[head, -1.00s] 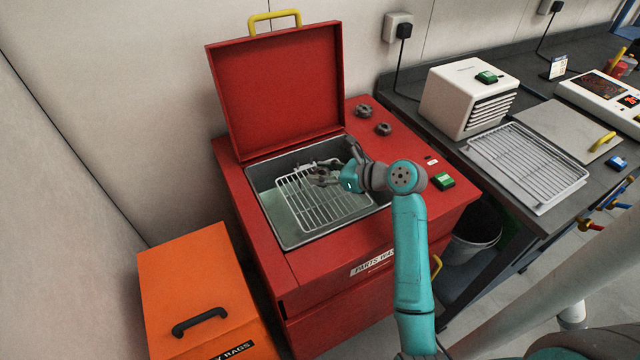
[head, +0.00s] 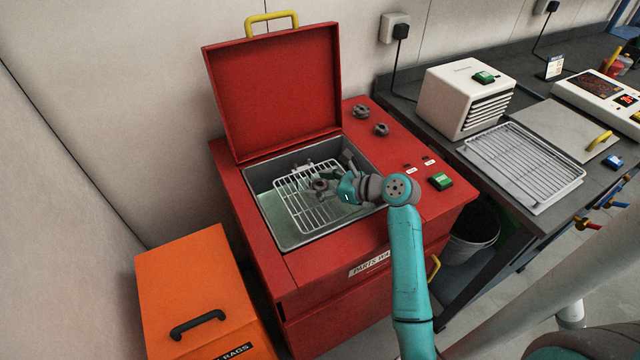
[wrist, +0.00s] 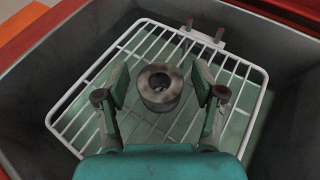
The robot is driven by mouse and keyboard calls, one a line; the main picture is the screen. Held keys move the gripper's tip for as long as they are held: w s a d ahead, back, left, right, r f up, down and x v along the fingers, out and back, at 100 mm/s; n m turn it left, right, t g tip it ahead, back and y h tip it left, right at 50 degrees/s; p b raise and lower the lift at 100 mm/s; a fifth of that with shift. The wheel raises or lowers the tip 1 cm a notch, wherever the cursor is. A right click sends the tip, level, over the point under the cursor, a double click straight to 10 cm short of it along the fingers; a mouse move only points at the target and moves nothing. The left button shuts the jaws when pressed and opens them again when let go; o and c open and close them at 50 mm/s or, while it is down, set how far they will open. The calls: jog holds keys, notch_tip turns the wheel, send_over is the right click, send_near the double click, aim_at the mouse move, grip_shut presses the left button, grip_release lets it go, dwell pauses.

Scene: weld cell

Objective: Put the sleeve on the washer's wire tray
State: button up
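The sleeve (wrist: 161,87) is a short grey metal ring, bore facing up, on the white wire tray (wrist: 76,117) inside the washer's basin. My gripper (wrist: 160,92) is open around it, one finger on each side, with a visible gap between each finger and the ring. In the head view my gripper (head: 328,186) is low over the wire tray (head: 296,205), partly hiding the sleeve. The red parts washer (head: 262,262) has its lid (head: 272,95) raised. Greenish liquid shows below the wires.
Two dark rings (head: 361,111) (head: 381,129) sit on the washer's top right of the lid. A green switch (head: 440,181) is near its right edge. An orange rag bin (head: 190,285) stands left. A bench with a wire rack (head: 523,165) and white unit (head: 465,98) is right.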

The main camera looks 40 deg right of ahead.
jog(key=shift+s+d+r, duration=0.1)
jog(key=shift+s+r, duration=0.1)
jog(key=v, duration=1.1)
jog(key=shift+s+r, duration=0.1)
jog(key=shift+s, duration=0.2)
